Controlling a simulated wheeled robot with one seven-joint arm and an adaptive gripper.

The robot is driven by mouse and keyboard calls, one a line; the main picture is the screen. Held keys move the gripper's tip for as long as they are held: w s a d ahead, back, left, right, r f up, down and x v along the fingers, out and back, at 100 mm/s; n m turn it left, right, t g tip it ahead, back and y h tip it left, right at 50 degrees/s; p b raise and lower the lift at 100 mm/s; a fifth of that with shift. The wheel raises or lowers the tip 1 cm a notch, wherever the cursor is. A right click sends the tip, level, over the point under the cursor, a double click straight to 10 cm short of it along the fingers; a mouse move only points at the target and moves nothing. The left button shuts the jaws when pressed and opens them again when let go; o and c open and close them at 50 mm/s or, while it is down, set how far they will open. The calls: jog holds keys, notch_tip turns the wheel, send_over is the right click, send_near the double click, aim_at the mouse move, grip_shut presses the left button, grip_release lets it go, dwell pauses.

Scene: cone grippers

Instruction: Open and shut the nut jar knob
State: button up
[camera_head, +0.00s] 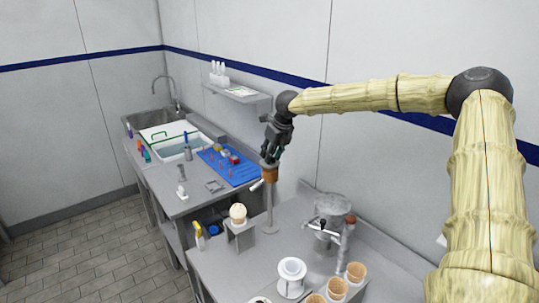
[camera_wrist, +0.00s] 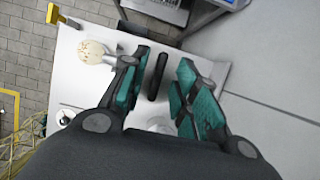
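A brown jar (camera_head: 270,173) sits on top of a grey upright stand (camera_head: 270,212) at the counter's back left, with a small pale spout or lever at its lower left. I take this for the nut jar. My gripper (camera_head: 271,158) is right above the jar, pointing down, and hides its top. In the wrist view my gripper (camera_wrist: 163,62) has its two teal-padded fingers spread apart. A dark upright bar (camera_wrist: 157,76), likely the knob, stands between them with a gap on each side. The jar body is hidden in the wrist view.
A blue mat (camera_head: 230,166) lies on the farther counter.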

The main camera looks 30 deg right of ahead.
jog(key=shift+s+r, duration=0.1)
jog(key=shift+r, duration=0.15)
jog(key=v, duration=1.1)
jog(key=shift+r, duration=0.2)
